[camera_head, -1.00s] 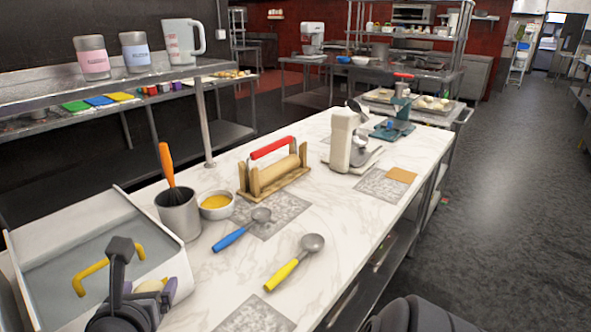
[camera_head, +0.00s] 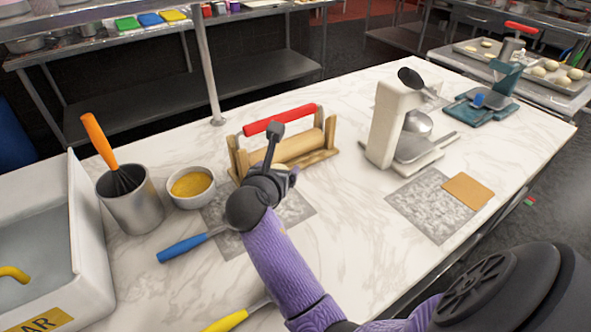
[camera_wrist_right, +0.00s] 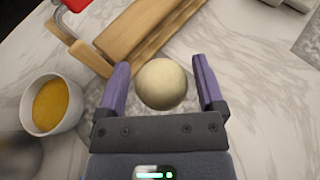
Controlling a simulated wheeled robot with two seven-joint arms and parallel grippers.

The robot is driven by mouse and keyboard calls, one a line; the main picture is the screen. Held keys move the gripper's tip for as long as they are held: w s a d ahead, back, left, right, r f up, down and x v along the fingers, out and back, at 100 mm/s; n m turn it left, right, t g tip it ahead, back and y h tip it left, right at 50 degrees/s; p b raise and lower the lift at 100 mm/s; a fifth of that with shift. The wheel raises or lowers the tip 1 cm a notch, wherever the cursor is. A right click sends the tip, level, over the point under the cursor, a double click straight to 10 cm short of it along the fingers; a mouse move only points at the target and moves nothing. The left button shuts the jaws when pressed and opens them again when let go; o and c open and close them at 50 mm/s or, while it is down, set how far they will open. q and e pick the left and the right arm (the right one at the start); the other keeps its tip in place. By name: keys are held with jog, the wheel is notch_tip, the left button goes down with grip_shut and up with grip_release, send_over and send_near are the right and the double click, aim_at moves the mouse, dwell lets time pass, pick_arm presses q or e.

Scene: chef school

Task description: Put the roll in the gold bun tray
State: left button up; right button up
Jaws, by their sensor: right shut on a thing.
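The roll (camera_wrist_right: 162,84), a pale round dough ball, sits between the purple fingers of my right gripper (camera_wrist_right: 160,72) in the right wrist view. In the head view my right gripper (camera_head: 288,172) is shut on the roll, mostly hidden behind the wrist, in front of the wooden rolling pin stand (camera_head: 325,155). At the back right, trays (camera_head: 548,84) with pale buns stand on a cart; I cannot tell that either is gold. My left gripper is not in view.
A bowl of yellow filling (camera_head: 191,187), a metal cup with whisk (camera_head: 131,200), and blue (camera_head: 182,247) and yellow (camera_head: 228,320) scoop handles lie left and front. A white mixer-like machine (camera_head: 395,125) and a teal device (camera_head: 482,108) stand toward the trays. The marble between is partly clear.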

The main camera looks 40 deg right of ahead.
aim_at(278, 211)
jog(key=f+b, duration=0.1)
jog(key=f, duration=0.2)
jog(key=f+b, duration=0.2)
jog(key=f, duration=0.1)
jog(key=f+b, duration=0.2)
jog(key=f, duration=0.1)
jog(key=shift+a+f, duration=0.25)
jog(key=shift+f, duration=0.1)
jog(key=shift+r, duration=0.2)
jog(key=shift+f, duration=0.15)
